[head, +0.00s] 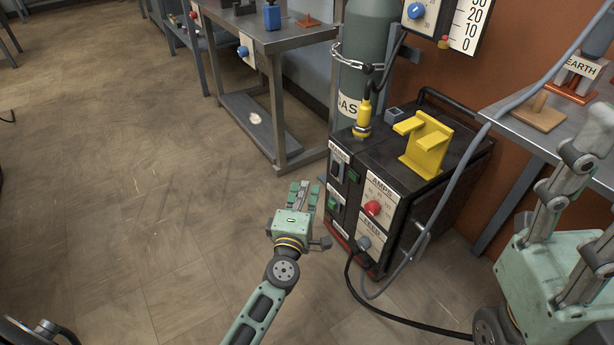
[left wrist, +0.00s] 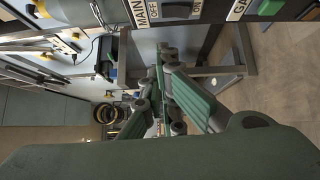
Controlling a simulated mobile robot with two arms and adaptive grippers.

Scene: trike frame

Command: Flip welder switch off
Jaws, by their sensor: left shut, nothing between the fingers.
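In the left wrist view the MAINS plate (left wrist: 158,12) with OFF and ON markings shows sideways at the top edge. My left gripper (head: 304,190) is shut and empty, just left of the panel and apart from the switch; its fingers (left wrist: 160,80) also show in the wrist view. My right gripper (head: 545,255) is at the right edge, its fingertips unclear.
The welder front also has a red AMPS knob (head: 373,208), a grey connector (head: 364,242) and cables. A yellow bracket (head: 426,142) stands on top. A grey metal table (head: 285,40) is at the back, and another bench (head: 545,125) is at right.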

